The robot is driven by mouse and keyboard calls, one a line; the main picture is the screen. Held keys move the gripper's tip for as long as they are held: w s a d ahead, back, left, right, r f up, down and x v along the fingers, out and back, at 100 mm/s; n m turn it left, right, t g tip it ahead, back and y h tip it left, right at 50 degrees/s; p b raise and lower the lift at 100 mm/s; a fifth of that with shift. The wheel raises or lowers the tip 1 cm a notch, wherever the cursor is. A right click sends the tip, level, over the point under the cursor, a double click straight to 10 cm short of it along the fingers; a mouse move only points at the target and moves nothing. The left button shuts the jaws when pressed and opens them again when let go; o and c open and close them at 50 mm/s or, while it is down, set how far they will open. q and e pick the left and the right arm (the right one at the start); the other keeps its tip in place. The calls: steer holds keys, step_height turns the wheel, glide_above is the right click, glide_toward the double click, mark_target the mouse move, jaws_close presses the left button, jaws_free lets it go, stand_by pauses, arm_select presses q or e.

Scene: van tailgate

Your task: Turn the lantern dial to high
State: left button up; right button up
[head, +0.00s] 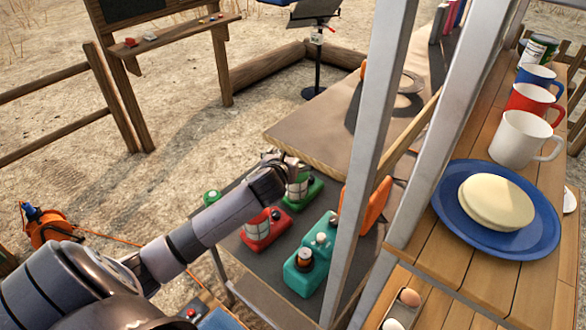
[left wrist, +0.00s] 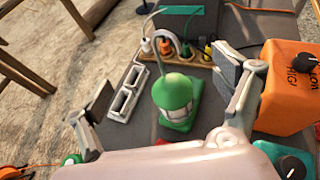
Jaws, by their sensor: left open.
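A green lantern (head: 298,188) with a pale band and a wire handle stands on the grey lower shelf; in the left wrist view the lantern (left wrist: 176,97) sits between and beyond my fingers. An orange box (left wrist: 288,88) with a black dial and partly readable "HIGH" and "LOW" lettering is right of my fingers in the left wrist view. My left gripper (head: 283,160) is open and empty above the green lantern; its fingers (left wrist: 166,75) are spread wide. My right gripper is out of view.
A wooden tabletop (head: 310,130) overhangs the shelf behind my left gripper. A grey upright post (head: 372,120) stands right of it. Mugs and a blue plate (head: 455,205) are on the right shelf.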

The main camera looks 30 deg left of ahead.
arm_select(q)
steer(key=f, duration=0.2)
steer(key=b, duration=0.7)
glide_toward(291, 191)
steer(key=w, duration=0.5)
steer(key=x, duration=0.5)
steer(key=a+r+x, duration=0.1)
steer(key=x, duration=0.1)
steer(key=shift+w+a+f, duration=0.15)
steer(key=shift+w, duration=0.1)
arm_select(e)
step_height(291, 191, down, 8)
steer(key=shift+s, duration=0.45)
